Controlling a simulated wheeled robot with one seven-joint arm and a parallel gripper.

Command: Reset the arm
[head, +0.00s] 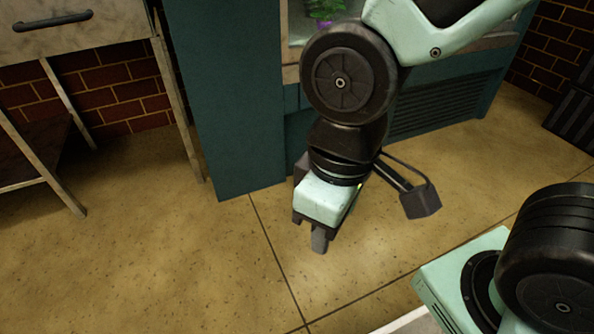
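My gripper (319,240) hangs at the end of my arm in the middle of the head view. It points down over the bare floor in front of a teal cabinet. I see nothing held below the finger. My arm comes down from the top right and bends at a large black joint.
The teal cabinet (228,120) with a slatted vent (435,108) stands behind my arm. A green plant with purple parts (325,10) shows in its upper opening. A table with a drawer (70,28) stands at left. The tiled floor (150,270) is clear at lower left.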

